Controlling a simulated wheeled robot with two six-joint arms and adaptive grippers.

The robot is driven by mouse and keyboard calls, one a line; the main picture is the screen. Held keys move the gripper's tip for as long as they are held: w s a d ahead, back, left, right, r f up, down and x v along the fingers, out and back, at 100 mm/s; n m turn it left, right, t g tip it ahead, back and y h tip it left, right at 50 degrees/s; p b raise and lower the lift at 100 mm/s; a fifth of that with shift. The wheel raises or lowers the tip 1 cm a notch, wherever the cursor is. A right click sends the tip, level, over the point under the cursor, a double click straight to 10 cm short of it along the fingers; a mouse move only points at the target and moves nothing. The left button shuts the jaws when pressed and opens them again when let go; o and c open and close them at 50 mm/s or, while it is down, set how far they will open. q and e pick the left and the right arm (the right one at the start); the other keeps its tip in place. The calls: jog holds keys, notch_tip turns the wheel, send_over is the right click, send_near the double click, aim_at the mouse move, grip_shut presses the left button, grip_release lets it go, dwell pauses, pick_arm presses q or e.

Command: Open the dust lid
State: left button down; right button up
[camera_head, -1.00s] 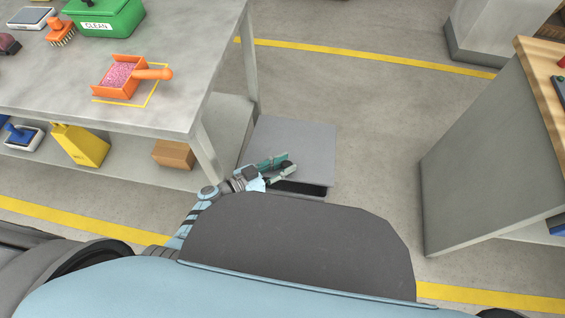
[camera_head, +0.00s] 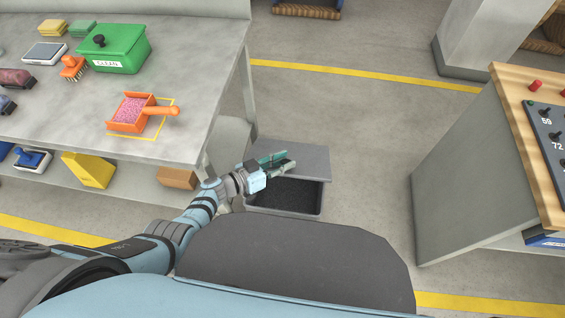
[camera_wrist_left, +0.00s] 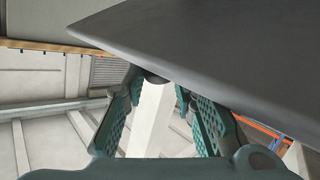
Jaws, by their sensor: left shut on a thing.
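The dust lid (camera_head: 308,157) is a flat grey panel over the back of a bin (camera_head: 318,205) on the floor beside the workbench. It stands partly open, and the bin's dark inside shows in front of it. My left gripper (camera_head: 279,163) is at the lid's near edge, shut on the lid's handle. In the left wrist view the lid (camera_wrist_left: 230,50) fills the upper right. A small dark knob (camera_wrist_left: 155,77) at its edge sits between the green fingertips (camera_wrist_left: 162,88). My right gripper is in neither view.
The grey workbench (camera_head: 210,60) on the left holds a green box (camera_head: 122,55) and an orange dustpan (camera_head: 128,122) with pink bits. A console (camera_head: 465,165) with a wooden top stands right.

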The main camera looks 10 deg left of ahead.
pick_arm(q)
jog(key=shift+w+r, duration=0.1)
jog(key=shift+w, duration=0.05)
jog(key=c, duration=1.5)
grip_release()
jog(key=shift+o, duration=0.8)
jog(key=v, duration=1.2)
